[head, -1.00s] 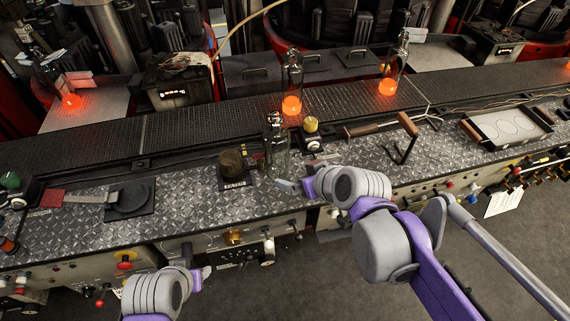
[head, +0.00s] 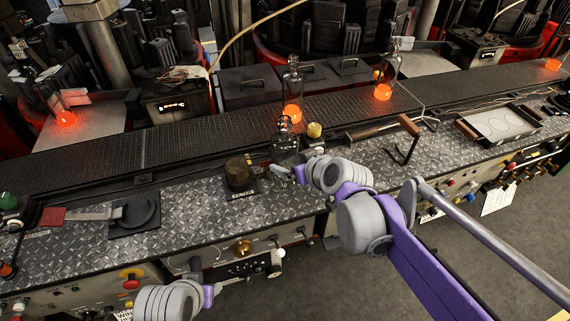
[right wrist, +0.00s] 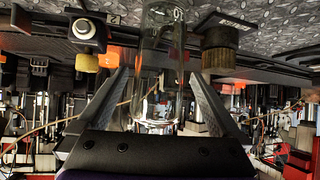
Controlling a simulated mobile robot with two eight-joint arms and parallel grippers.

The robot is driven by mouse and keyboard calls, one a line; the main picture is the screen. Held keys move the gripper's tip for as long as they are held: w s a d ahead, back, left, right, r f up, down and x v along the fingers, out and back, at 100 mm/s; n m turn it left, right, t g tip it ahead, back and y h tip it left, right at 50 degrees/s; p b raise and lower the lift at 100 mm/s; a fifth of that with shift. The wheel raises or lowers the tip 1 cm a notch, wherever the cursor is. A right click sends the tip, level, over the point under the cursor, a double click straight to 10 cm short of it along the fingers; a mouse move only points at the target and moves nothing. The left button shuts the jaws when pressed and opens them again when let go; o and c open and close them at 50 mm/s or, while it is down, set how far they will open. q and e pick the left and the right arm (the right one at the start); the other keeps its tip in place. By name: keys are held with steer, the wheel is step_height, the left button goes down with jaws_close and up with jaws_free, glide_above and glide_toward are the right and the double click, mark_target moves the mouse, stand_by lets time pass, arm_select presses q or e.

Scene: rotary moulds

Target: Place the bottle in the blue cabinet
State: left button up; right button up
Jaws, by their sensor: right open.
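A clear glass bottle (head: 285,152) stands upright on the diamond-plate counter (head: 190,200), with no glow in it. My right gripper (head: 283,173) is at its near side, low on the bottle. In the right wrist view the picture is upside down, and the bottle (right wrist: 160,75) stands between the two spread fingers (right wrist: 158,90). The fingers are open, and I cannot tell if either touches the glass. My left gripper (head: 213,292) is low in front of the counter, and its jaws are not clear. No blue cabinet shows.
A round dark knob (head: 239,175) stands left of the bottle and a yellow button (head: 314,130) right of it. Bottles with glowing orange bases (head: 293,113) stand along the conveyor (head: 200,120) behind. A handled tool (head: 408,138) and a tray (head: 500,127) lie to the right.

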mark_target(285, 161)
steer(key=x, duration=0.5)
steer(key=shift+f, duration=0.3)
steer(key=shift+s+d, duration=0.1)
steer(key=shift+r, duration=0.1)
jaws_close()
